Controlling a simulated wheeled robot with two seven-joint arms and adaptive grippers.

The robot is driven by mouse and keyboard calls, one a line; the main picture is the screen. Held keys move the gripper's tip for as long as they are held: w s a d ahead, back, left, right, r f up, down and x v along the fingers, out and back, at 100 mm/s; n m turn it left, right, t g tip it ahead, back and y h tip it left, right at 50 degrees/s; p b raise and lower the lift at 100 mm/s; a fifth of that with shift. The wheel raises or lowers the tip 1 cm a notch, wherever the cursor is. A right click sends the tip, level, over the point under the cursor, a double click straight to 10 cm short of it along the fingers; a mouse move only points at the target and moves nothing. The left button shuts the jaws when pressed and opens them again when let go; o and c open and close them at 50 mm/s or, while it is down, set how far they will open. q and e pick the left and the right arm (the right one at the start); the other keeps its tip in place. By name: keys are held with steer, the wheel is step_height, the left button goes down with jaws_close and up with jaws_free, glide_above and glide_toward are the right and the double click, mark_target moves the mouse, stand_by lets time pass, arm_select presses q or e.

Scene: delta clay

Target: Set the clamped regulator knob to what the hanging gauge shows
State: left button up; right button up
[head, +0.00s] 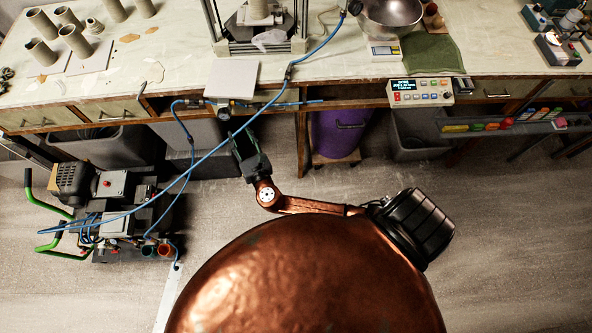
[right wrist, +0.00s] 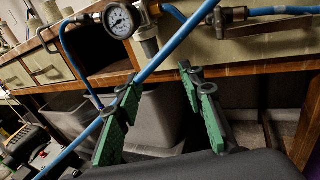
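In the right wrist view a round white-faced gauge (right wrist: 119,20) sits at the bench's front edge; its needle is too small to read. A ribbed grey cylindrical part (right wrist: 148,42), possibly the regulator knob, is just right of it. The regulator assembly (head: 224,112) shows small under the bench edge in the head view. My right gripper (head: 246,146) is below and in front of it, apart from it. In the right wrist view its green-padded fingers (right wrist: 158,80) are spread and empty. The blue hose (right wrist: 175,55) crosses the view close to the fingers. My left gripper does not show.
The bench (head: 170,65) runs across the back. The blue hose (head: 250,118) slants from a wheeled machine (head: 110,200) up over the bench. Grey bins (head: 105,148) and a purple drum (head: 338,132) stand underneath. A control box (head: 420,92) sits at the bench edge.

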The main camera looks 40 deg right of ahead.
arm_select(q)
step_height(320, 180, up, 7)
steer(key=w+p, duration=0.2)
steer(key=p, duration=0.4)
arm_select(e)
steer(key=s+d+f+m+g, duration=0.3)
steer(key=s+d+f+m, duration=0.1)
steer(key=f, duration=0.5)
steer(key=s+d+f+m+g, duration=0.3)
steer(key=s+d+f+m, duration=0.1)
steer(key=f, duration=0.6)
steer(key=s+d+f+m+g, duration=0.3)
steer(key=s+f, duration=0.3)
steer(key=f, duration=0.3)
steer(key=shift+s+d+f+m+y, duration=0.3)
steer(key=shift+s+d+f+m, duration=0.05)
steer(key=shift+d+m, duration=0.5)
